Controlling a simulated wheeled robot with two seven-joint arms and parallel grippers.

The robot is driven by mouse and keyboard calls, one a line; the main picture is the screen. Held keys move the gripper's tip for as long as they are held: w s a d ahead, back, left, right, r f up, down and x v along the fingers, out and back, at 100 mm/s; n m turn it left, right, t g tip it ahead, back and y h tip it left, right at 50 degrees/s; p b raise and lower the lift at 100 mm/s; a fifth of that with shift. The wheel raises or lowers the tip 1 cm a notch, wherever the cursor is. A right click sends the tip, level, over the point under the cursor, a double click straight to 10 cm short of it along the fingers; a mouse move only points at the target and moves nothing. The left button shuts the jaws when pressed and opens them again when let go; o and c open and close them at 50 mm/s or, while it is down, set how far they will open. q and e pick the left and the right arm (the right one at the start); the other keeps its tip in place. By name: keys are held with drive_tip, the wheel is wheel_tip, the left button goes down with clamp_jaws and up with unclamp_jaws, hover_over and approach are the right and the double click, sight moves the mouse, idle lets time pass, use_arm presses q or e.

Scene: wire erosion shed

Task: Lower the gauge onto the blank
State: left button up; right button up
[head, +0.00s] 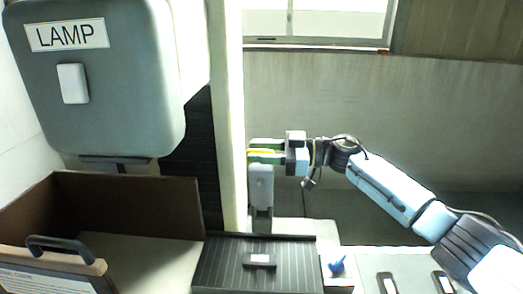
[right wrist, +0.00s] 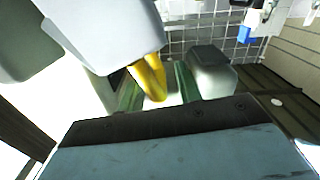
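A grey upright housing with a narrower lower part, which looks like the gauge (head: 261,187), stands behind the dark ribbed plate. A yellow bar (head: 261,152) is at its top; in the right wrist view the yellow piece (right wrist: 152,78) hangs below a pale grey body (right wrist: 100,28). My right gripper (head: 264,151) reaches in from the right at that height. Its green fingers (right wrist: 158,90) are apart, one on each side of the yellow piece, with a gap visible on the right. A small dark block with a pale label, perhaps the blank (head: 260,261), lies on the plate. My left gripper is out of view.
The ribbed plate (head: 218,262) is otherwise bare. A blue item (head: 337,264) and grey panels (head: 385,265) are to its right. A brown open box (head: 120,200) and the large LAMP housing (head: 100,110) are left. A pale post (head: 230,110) stands close beside the gripper.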

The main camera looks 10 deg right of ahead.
sight(260, 173)
clamp_jaws()
drive_tip(key=shift+s, duration=0.1)
idle(0.3)
drive_tip(key=shift+s+f, duration=0.15)
drive_tip(key=shift+s, duration=0.05)
drive_tip(key=s+n+p, duration=0.1)
drive_tip(key=s+f, duration=0.1)
drive_tip(key=s, duration=0.1)
drive_tip(key=s+a+f+n+p, duration=0.1)
drive_tip(key=shift+s+f+n+p, duration=0.1)
drive_tip(key=shift+s+n+p, duration=0.15)
drive_tip(key=shift+n+p, duration=0.1)
drive_tip(key=s+a+f+n, duration=0.1)
drive_tip(key=s+f+n, duration=0.2)
drive_tip(key=s+f, duration=0.3)
drive_tip(key=shift+s+f, duration=0.25)
drive_tip(key=shift+f, duration=0.1)
drive_tip(key=shift+a, duration=0.1)
